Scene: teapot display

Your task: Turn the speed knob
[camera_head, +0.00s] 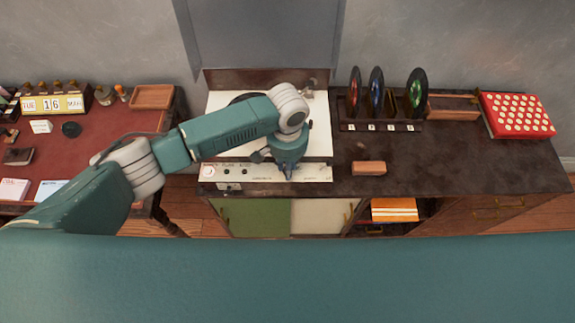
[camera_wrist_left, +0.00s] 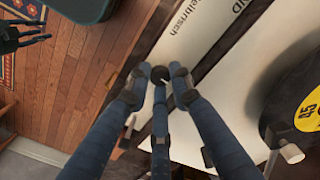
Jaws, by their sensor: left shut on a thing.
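A record player (camera_head: 322,140) with a raised lid stands on the dark cabinet, and its pale control strip (camera_head: 315,173) runs along the front. My left gripper (camera_head: 287,172) points down at the right half of this strip. In the left wrist view its fingers (camera_wrist_left: 160,80) are closed around a small dark round knob (camera_wrist_left: 160,74). Its label cannot be read, and in the head view the gripper hides it. In the left wrist view, what appears to be my right gripper (camera_wrist_left: 22,38) hangs at the upper left over the floor, away from the player; its finger opening is unclear.
A record with a yellow label (camera_wrist_left: 308,108) lies close to my left fingers. Smaller knobs (camera_head: 244,172) sit on the strip's left part. A wooden block (camera_head: 369,168) lies right of the player, with upright records (camera_head: 376,92) behind it. The cabinet top between block and red box (camera_head: 516,115) is clear.

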